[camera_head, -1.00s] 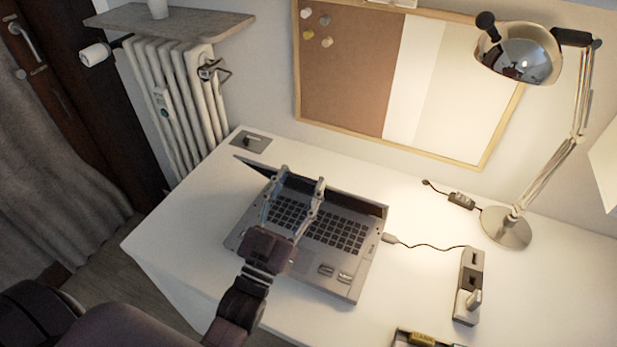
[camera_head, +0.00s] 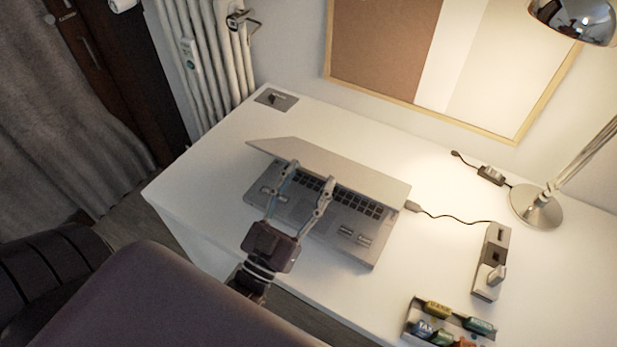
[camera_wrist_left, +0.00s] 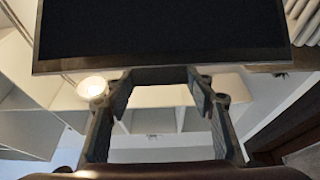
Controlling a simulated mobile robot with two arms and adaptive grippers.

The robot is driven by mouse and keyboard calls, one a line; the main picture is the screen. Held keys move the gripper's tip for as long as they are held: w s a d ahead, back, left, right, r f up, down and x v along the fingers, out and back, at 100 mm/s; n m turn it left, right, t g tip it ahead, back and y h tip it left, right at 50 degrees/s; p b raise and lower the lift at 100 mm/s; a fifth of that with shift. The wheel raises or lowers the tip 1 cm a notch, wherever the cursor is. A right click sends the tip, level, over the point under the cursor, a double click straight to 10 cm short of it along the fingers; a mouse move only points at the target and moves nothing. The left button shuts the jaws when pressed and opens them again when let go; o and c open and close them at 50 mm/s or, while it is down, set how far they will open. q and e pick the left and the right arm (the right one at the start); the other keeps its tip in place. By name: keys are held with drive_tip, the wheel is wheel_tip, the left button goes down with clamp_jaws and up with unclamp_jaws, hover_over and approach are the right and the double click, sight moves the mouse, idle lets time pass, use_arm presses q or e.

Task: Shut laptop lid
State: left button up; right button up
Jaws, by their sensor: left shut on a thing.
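The laptop lid (camera_head: 350,168) slants low over the keyboard, partly folded down, with its pale back facing up. The laptop base (camera_head: 320,227) lies flat on the desk, and the far part of its keyboard is hidden under the lid. My left gripper (camera_head: 311,172) is over the base, its two fingers spread apart with their tips at the lid's free edge, shut on the lid. In the left wrist view, the dark screen (camera_wrist_left: 160,28) fills the top just beyond the fingertips (camera_wrist_left: 165,76). My right gripper is not in view.
The white desk (camera_head: 210,165) is clear left of the laptop. A cable plugs into the laptop's right side. A power strip (camera_head: 492,262), a lamp base (camera_head: 537,208) and a tray of small colored items (camera_head: 448,323) stand on the right. A wall board (camera_head: 375,45) is behind.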

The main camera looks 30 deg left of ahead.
use_arm(q)
drive_tip(key=shift+f, duration=0.45)
drive_tip(key=o, duration=1.5)
drive_tip(key=shift+o, duration=1.1)
drive_tip(key=shift+w, duration=0.2)
drive_tip(key=shift+r, duration=0.1)
drive_tip(key=v, duration=1.2)
drive_tip(key=shift+s+r, duration=0.1)
